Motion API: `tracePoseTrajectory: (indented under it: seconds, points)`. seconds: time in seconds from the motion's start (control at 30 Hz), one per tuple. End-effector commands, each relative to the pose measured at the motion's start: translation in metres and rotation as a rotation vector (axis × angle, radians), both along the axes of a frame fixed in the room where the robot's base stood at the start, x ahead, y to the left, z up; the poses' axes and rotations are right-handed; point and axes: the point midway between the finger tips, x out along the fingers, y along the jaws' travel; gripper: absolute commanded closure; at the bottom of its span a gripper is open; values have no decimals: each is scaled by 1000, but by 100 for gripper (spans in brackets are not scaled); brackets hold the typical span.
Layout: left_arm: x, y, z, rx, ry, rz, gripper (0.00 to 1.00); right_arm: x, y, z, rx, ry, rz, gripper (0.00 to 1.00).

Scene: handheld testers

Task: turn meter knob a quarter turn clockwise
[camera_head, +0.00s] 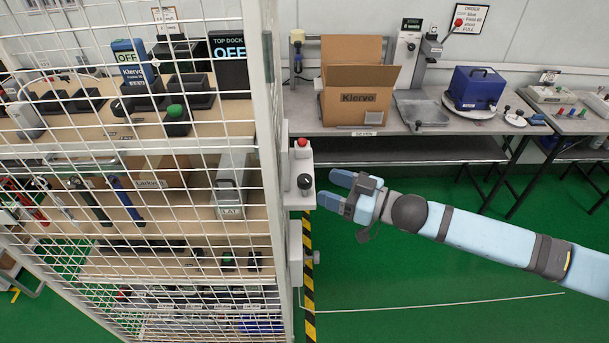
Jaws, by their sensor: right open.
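A blue handheld meter (132,62) with an "OFF" display stands in a dark dock on the top shelf of the mesh cage at left. The wire mesh crosses in front of it, and I cannot make out a knob on it. A white control box (294,155) on the cage's right post carries a red button (302,142) and a round black knob (304,182). My right gripper (328,189) is open and empty, its fingers pointing left, just right of the black knob and apparently apart from it. My left gripper is out of view.
The white mesh cage (262,100) fills the left side, with a black "TOP DOCK OFF" sign (230,62) inside. A grey bench (300,112) at the back holds a cardboard box (357,95) and a blue case (476,88). The green floor right of the cage is open.

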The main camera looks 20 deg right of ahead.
Motion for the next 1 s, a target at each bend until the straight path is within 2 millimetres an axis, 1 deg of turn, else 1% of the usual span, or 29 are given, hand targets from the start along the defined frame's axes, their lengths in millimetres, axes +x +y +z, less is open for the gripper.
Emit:
tracePoseTrajectory:
  seconds: [0.03, 0.1, 0.2, 0.33, 0.5, 0.77, 0.8, 0.87, 0.9, 0.97, 1.0]
  points:
    - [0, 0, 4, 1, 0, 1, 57, 9, 9, 4, 2, -3, 1, 39]
    - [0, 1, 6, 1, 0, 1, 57, 18, 19, 3, 1, -2, 0, 39]
    - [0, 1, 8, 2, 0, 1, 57, 29, 32, 2, 1, -2, 1, 39]
    - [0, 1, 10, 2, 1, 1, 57, 40, 43, 1, 0, 0, 0, 39]
    - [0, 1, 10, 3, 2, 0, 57, 46, 49, 0, -2, -1, -1, 39]
    - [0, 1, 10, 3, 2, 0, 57, 46, 50, 0, -2, -1, 0, 39]
    - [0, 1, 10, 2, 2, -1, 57, 46, 50, 0, -1, 0, 0, 48]
    - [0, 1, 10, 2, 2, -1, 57, 46, 50, 0, -1, 0, 0, 62]
    - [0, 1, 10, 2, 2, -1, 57, 46, 50, 0, -1, 0, 0, 71]
    - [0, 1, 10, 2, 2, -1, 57, 46, 50, 0, -1, 0, 0, 85]
    - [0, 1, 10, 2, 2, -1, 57, 46, 50, 0, -1, 0, 0, 88]
